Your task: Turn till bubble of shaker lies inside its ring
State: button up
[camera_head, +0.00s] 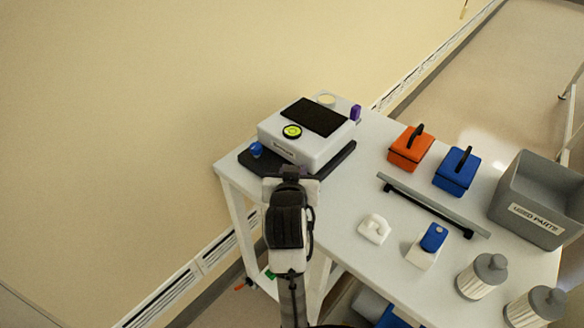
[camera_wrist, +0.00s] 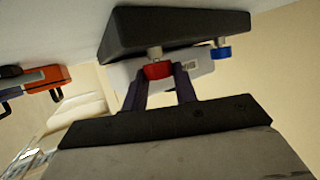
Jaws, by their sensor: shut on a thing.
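The shaker (camera_head: 292,154) stands at the table's far left corner, a white body with a dark top plate over a black base (camera_head: 330,160). Its round bubble level (camera_head: 291,131) shows as a yellow-green disc with a dark rim; the bubble's place in the ring is too small to tell. A blue knob (camera_head: 256,149) sits at the base's left corner and also shows in the wrist view (camera_wrist: 222,53). My gripper (camera_wrist: 160,76), with purple fingers, is shut on a red knob (camera_wrist: 158,70) beside the base. In the head view the red knob is hidden behind my gripper (camera_head: 303,171).
Orange (camera_head: 408,152) and blue (camera_head: 457,171) handled boxes stand right of the shaker. A long grey bar (camera_head: 430,202), small white items (camera_head: 374,229), grey-topped canisters (camera_head: 481,276) and a grey bin (camera_head: 542,190) fill the right side. The wall (camera_head: 150,120) is close behind.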

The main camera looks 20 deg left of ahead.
jog(key=n+g+y, duration=0.1)
jog(key=n+g+y+p, duration=0.1)
jog(key=n+y, duration=0.1)
jog(key=n+g+y+p, duration=0.1)
jog(key=n+y, duration=0.1)
jog(key=shift+w+d+r, duration=0.1)
jog(key=shift+w+d, duration=0.2)
jog(key=shift+d, duration=0.1)
jog(key=shift+w+n+g+y, duration=0.1)
jog(key=shift+n+g+y, duration=1.6)
jog(key=shift+n+g, duration=0.45)
jog(key=shift+n, duration=0.25)
jog(key=o, duration=1)
jog(key=shift+c, duration=0.2)
jog(key=shift+d, duration=0.1)
